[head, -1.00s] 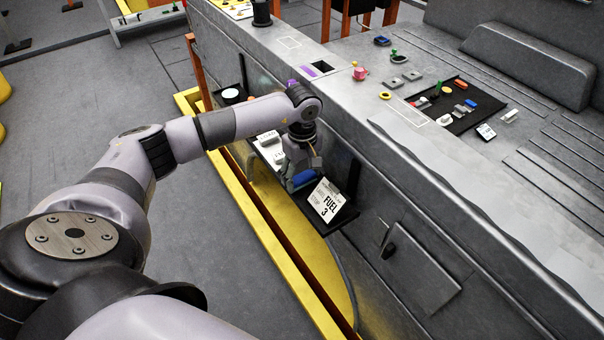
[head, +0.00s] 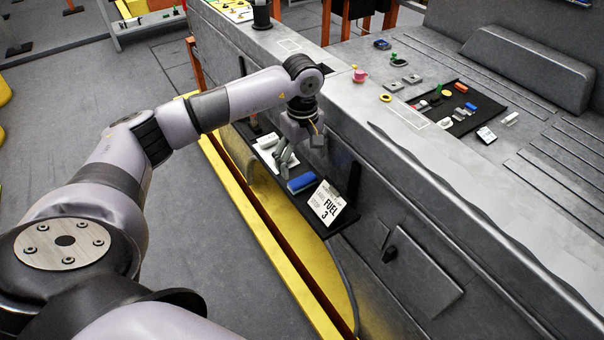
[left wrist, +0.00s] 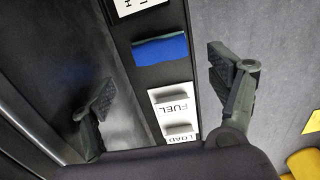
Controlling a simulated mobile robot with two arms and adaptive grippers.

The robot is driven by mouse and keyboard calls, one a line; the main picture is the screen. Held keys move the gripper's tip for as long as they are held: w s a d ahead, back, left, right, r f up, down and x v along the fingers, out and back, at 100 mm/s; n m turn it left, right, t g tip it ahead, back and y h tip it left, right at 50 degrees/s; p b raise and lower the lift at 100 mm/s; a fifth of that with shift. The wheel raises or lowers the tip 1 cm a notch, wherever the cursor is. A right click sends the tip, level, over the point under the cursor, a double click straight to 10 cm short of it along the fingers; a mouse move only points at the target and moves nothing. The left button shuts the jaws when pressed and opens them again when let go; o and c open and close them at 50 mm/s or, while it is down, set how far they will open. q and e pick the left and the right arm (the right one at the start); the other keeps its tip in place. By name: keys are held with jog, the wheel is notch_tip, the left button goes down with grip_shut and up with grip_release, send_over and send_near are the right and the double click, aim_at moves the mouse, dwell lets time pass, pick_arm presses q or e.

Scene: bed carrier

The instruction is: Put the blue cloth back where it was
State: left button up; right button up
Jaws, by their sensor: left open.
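The blue cloth (head: 302,183), a small folded block, lies on the narrow dark shelf (head: 341,222) on the side of the grey carrier. In the left wrist view the cloth (left wrist: 160,49) lies on the dark strip, beyond the fingertips and between the two spread fingers. My left gripper (head: 300,150) is open and empty, a little above the shelf and apart from the cloth. The left wrist view also shows its spread fingers (left wrist: 164,84). My right gripper is not in view.
A yellow rail (head: 262,247) runs below. A black mat (head: 460,112) with small items lies on the carrier's top.

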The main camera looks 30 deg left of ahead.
aim_at(302, 179)
pick_arm(q)
notch_tip(302, 179, up, 6)
jog(key=shift+f, duration=0.2)
jog(key=shift+f, duration=0.1)
dwell(0.5)
